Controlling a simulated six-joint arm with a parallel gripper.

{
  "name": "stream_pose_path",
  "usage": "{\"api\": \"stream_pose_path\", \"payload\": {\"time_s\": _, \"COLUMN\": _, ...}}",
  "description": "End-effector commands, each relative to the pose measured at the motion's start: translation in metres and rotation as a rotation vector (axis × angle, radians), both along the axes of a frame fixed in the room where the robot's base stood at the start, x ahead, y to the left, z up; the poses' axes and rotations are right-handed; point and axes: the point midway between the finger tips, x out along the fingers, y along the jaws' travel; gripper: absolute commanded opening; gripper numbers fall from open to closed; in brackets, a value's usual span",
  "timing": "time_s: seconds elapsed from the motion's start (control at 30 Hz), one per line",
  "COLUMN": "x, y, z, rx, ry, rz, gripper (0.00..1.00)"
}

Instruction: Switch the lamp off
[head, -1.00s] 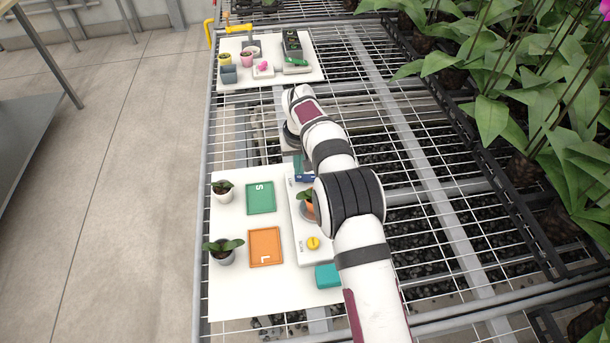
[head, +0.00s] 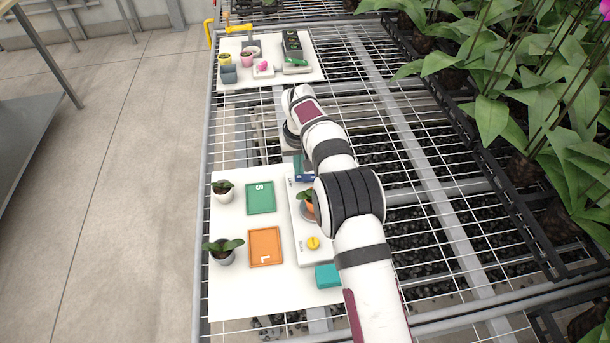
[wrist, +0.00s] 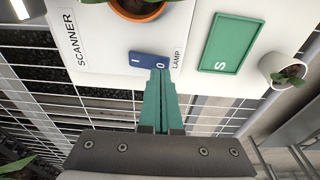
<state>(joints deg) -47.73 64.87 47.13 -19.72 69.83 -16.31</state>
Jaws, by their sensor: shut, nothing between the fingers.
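The lamp switch is a blue rocker (wrist: 143,60) marked I and O, with the word LAMP beside it on a white panel. It also shows as a small blue patch in the head view (head: 306,177). My gripper (wrist: 161,72) has teal fingers that are shut with nothing between them. In the wrist view the fingertips are at the O end of the rocker; I cannot tell whether they touch it. In the head view my arm hides part of the panel. A bright white bar (wrist: 20,8) shows at the upper left of the wrist view; I cannot tell whether it is the lamp.
A potted plant (wrist: 138,8) stands on the panel near the switch, by the SCANNER label. Two small potted plants stand at the left.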

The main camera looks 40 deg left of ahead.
Motion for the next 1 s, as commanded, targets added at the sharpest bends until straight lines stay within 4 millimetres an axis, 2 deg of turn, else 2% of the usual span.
{"api": "stream_pose_path", "payload": {"time_s": 1.0, "x": 0.0, "y": 0.0001, "z": -0.0096, "rx": 0.0, "ry": 0.0, "rz": 0.0, "gripper": 0.0}}
